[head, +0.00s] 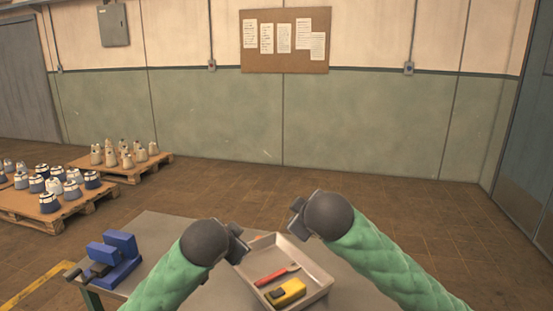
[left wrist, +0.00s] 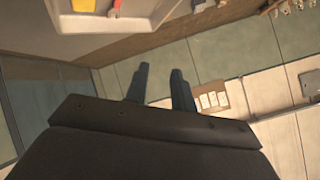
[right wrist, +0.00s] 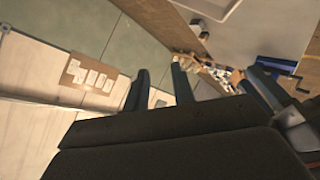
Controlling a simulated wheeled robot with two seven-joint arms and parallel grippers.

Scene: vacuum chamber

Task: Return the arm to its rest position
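My left arm comes in from the left in the head view, and its gripper (head: 238,243) is over the left side of the tray. My right gripper (head: 296,216) is beyond the tray's upper right corner. In the left wrist view the left gripper's two fingers (left wrist: 160,88) stand apart with nothing between them. In the right wrist view the right gripper's fingers (right wrist: 158,90) also stand apart and empty. Both arms wear green padded sleeves.
A grey tray (head: 318,271) on the table (head: 165,228) holds a red-handled tool (head: 277,275) and a yellow-black device (head: 287,292). A blue vise (head: 112,262) stands at the table's left. Pallets (head: 130,174) with several cone-shaped items stand on the floor beyond.

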